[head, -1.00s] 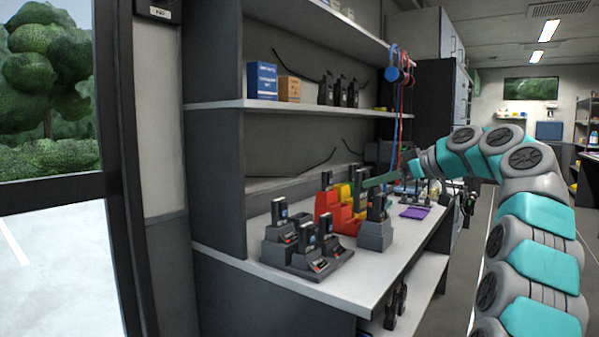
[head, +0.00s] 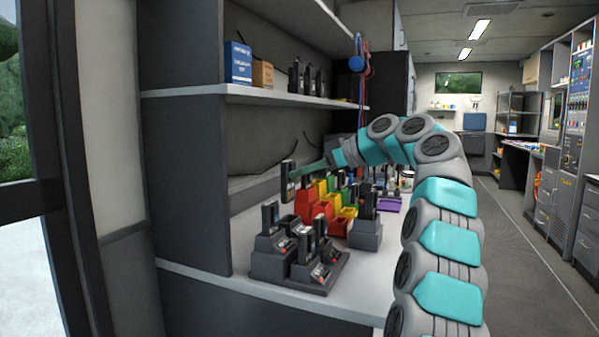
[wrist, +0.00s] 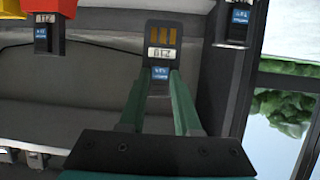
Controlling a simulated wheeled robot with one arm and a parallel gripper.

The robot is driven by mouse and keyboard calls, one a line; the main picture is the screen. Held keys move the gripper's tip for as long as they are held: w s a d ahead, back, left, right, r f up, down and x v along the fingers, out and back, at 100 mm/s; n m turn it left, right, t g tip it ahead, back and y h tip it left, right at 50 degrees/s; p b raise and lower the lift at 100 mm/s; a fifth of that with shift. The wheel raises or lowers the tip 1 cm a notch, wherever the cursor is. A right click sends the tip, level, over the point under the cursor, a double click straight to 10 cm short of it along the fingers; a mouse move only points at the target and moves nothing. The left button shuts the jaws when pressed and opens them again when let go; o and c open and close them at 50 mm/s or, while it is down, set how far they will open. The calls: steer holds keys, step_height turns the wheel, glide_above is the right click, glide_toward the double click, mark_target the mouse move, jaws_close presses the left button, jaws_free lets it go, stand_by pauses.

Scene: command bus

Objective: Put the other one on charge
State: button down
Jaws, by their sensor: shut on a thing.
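My gripper (head: 298,172) is shut on a black battery pack (head: 288,184), held upright in the air above the bench. In the wrist view the green fingers (wrist: 160,88) pinch this battery (wrist: 161,38), which shows gold contacts, a white label and a blue label. Below it in the head view stands a dark multi-bay charger (head: 312,284) with several black packs standing in its bays. One back bay (head: 290,222) looks empty. A separate grey charger (head: 365,235) to the right holds another black pack (head: 368,200).
Red, yellow and green bins (head: 318,208) stand behind the chargers. A purple tray (head: 389,204) lies further right. The shelf (head: 200,92) above carries a blue box (head: 237,62), an orange box (head: 262,74) and several black packs. A dark upright panel (head: 190,150) bounds the bench at left.

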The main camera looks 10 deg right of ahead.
steer(key=shift+f+b, duration=3.6)
steer(key=shift+f, duration=0.3)
steer(key=shift+f, duration=0.15)
steer(key=c, duration=0.5)
jaws_free()
steer(key=p+v, duration=0.1)
steer(key=v, duration=0.6)
steer(key=shift+s+d, duration=0.25)
steer(key=shift+s, duration=0.05)
